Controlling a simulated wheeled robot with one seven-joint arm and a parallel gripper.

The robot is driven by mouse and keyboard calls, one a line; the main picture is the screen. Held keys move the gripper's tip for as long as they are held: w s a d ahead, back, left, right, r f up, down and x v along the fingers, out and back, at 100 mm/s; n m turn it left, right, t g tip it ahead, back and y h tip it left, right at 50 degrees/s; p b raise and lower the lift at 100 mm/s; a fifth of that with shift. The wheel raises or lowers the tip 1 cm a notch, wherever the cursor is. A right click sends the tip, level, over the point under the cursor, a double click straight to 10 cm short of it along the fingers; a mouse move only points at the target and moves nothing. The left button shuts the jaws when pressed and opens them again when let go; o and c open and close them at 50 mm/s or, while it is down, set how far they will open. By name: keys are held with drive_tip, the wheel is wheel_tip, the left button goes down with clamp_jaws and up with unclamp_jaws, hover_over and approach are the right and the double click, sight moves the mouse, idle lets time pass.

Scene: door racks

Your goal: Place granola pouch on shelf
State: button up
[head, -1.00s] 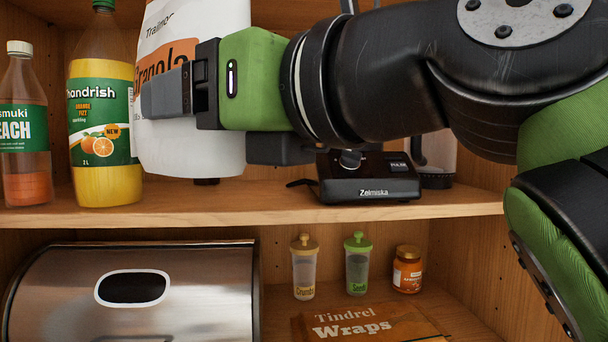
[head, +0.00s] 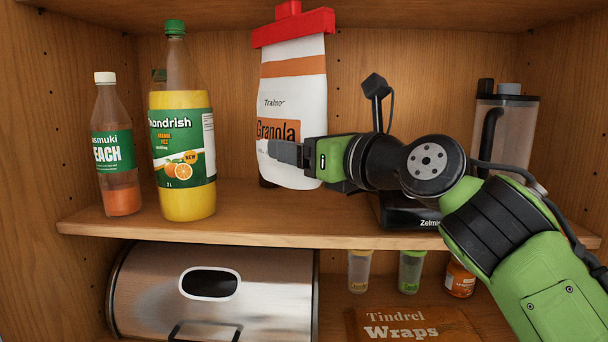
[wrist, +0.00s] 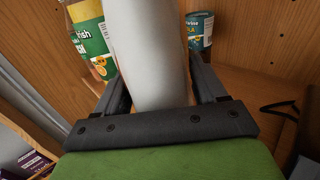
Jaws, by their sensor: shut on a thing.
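The granola pouch (head: 293,95) is white with orange bands and a red clip along its top. It is upright, at the upper shelf (head: 260,225), right of the orange soda bottle. My gripper (head: 283,155) is shut on the pouch's lower part, coming from the right. In the wrist view the pouch (wrist: 150,55) stands between the two fingers. The pouch's bottom is close to the shelf board; I cannot tell whether it touches.
The orange soda bottle (head: 183,140) and a peach bottle (head: 115,155) stand left on the shelf. A blender base (head: 405,215) and a clear jug (head: 515,125) are right, partly behind my arm. A bread bin (head: 225,290), small jars and a wraps packet (head: 410,325) are below.

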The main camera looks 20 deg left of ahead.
sight(303, 188)
wheel_tip(303, 188, down, 3)
drive_tip(key=shift+d+f+b, duration=0.1)
drive_tip(key=shift+f+b, duration=0.05)
drive_tip(key=shift+b, duration=0.6)
wheel_tip(303, 188, down, 3)
drive_tip(key=shift+b, duration=0.5)
drive_tip(key=shift+w+f, duration=0.15)
drive_tip(key=shift+f, duration=0.3)
drive_tip(key=o, duration=1.4)
